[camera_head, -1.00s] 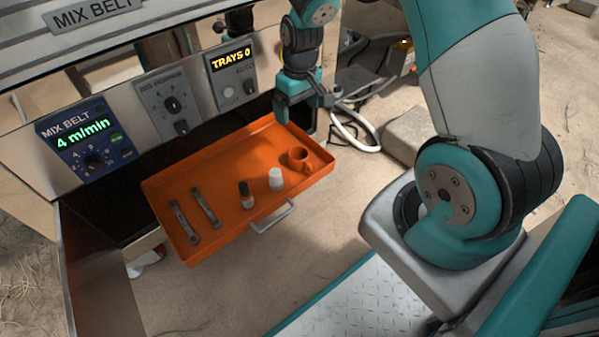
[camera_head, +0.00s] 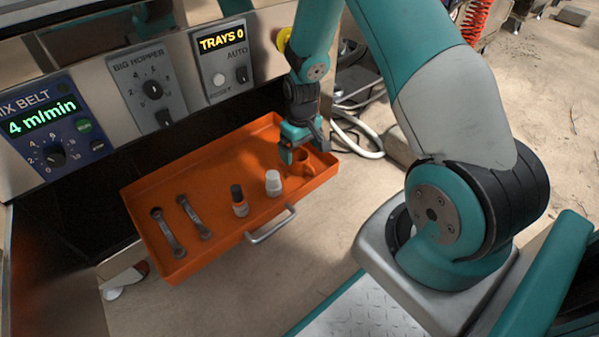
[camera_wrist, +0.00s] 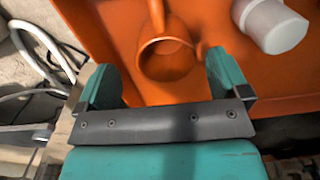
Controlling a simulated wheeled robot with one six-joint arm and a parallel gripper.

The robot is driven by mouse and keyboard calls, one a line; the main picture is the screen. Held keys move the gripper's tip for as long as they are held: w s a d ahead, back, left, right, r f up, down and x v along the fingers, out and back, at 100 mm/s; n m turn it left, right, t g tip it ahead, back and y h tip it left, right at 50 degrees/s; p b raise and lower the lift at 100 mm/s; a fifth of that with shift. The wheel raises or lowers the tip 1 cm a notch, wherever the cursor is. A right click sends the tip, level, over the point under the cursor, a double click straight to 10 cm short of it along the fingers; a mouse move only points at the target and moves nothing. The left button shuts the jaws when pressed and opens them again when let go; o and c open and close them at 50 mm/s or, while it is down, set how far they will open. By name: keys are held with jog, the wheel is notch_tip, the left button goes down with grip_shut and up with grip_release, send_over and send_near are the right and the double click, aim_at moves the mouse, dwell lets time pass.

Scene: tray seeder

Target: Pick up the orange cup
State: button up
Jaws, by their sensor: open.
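The orange cup (camera_head: 303,164) stands in the right end of the open orange drawer (camera_head: 190,240), partly hidden by my gripper in the head view. In the wrist view the cup (camera_wrist: 166,58) shows its round opening and its handle, which points to the top of the picture. My gripper (camera_head: 303,150) is open and empty. In the wrist view its two teal fingers (camera_wrist: 163,78) lie on either side of the cup's near rim. I cannot tell how far down beside the cup the fingertips reach.
A white-capped container (camera_head: 273,183) stands just left of the cup; it also shows in the wrist view (camera_wrist: 270,25). A small dark-capped bottle (camera_head: 239,201) and two wrenches (camera_head: 166,233) are farther left in the drawer. The drawer handle (camera_head: 271,224) sticks out in front. Control panels (camera_head: 150,88) rise behind.

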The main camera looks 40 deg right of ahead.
aim_at(298, 163)
jog(key=f+b, duration=0.1)
jog(key=f, duration=0.1)
jog(key=f+b, duration=0.1)
jog(key=b, duration=0.1)
jog(key=f+b, duration=0.1)
jog(key=f, duration=0.1)
jog(key=shift+w+a+f+b, duration=0.1)
jog(key=shift+a+f+b, duration=0.2)
jog(key=shift+a+b, duration=0.1)
jog(key=shift+r, duration=0.15)
jog(key=c, duration=1)
jog(key=shift+d+r, duration=0.1)
